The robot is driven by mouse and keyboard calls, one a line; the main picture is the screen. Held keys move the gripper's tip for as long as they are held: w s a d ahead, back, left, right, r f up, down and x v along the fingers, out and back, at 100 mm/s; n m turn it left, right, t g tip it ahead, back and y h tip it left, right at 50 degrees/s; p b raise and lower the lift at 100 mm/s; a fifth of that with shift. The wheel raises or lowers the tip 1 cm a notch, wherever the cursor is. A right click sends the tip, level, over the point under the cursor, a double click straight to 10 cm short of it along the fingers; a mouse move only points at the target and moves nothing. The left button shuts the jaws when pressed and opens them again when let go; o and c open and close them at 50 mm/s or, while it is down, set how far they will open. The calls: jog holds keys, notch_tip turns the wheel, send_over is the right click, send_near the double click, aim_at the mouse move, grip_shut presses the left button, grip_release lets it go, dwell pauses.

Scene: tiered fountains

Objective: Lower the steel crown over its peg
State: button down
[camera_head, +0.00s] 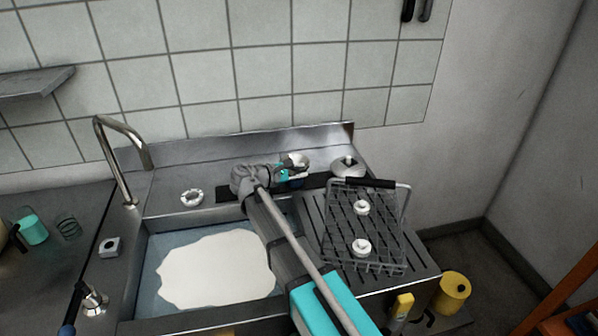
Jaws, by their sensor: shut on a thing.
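My gripper (286,172) reaches over the back ledge of the sink from the front. It is shut on a small pale metallic piece (298,159), which looks like the steel crown. My fingers cover part of it, and its lower edge is hard to make out. I cannot tell its peg; whatever lies directly under the piece is hidden by my gripper. A notched pale ring (192,198) sits on the ledge to the left.
A wire rack (334,238) with two white pieces (361,207) stands on the drainer at right. The sink basin (148,290) with a white patch lies in front. A tall faucet (124,155) rises at left. The tiled wall is close behind.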

jog(key=c, duration=0.5)
grip_release()
jog(key=shift+s, duration=0.1)
jog(key=shift+p+v, duration=0.8)
jog(key=shift+v, duration=2.45)
jog(key=shift+s+a, duration=0.1)
jog(key=shift+a, duration=0.1)
